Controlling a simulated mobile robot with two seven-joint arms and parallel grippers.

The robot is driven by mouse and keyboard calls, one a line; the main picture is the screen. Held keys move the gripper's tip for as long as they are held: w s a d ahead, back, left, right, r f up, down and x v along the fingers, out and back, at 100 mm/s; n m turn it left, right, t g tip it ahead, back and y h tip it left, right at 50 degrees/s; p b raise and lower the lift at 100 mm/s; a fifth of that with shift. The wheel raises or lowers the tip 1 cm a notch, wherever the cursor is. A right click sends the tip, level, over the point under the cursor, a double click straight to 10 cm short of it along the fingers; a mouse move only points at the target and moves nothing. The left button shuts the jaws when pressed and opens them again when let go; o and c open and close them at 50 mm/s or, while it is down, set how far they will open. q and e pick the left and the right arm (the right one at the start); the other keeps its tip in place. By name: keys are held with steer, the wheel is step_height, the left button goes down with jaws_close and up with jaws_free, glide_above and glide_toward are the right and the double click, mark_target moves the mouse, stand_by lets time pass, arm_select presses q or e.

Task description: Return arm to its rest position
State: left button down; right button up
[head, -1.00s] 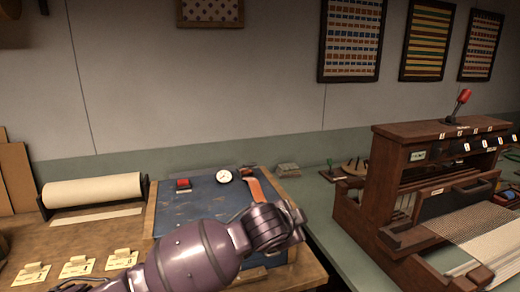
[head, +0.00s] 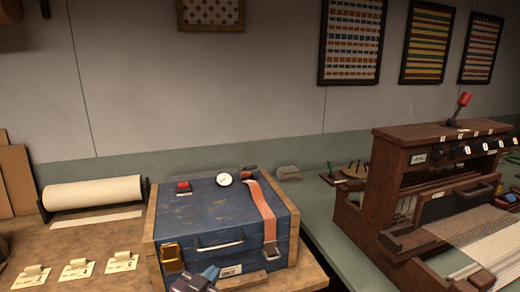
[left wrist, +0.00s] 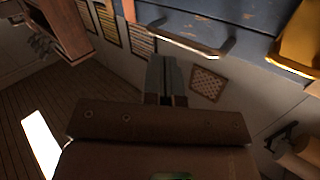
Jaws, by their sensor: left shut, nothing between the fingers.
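My left gripper (head: 210,272) shows at the bottom of the head view, in front of the blue case (head: 207,204). Only its end and a bit of purple arm are in the picture. In the left wrist view its two grey fingers (left wrist: 164,74) are together with nothing between them. The case's handle (left wrist: 192,43) and a yellow latch (left wrist: 299,45) are near the fingers in that view; I see no grip on either. My right gripper is in neither view.
The case stands closed on a wooden table, an orange strap (head: 264,210) over its right side. Paper tags (head: 78,269) and a paper roll (head: 93,192) lie left. A wooden loom (head: 422,165) stands right. A gauge (head: 224,179) sits on the case.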

arm_select(q)
steer(key=s+a+f+n+g+y, duration=0.2)
steer(key=s+a+f+y, duration=0.1)
steer(key=s+a+f, duration=0.5)
steer(key=s+a+f+n+g+y, duration=0.2)
steer(key=s+a+f, duration=0.6)
steer(key=s+f, duration=0.5)
steer(key=s+n+y, duration=0.1)
steer(key=s, duration=0.3)
steer(key=shift+a+n+y, duration=0.3)
steer(key=shift+a, duration=0.05)
steer(key=shift+f, duration=0.1)
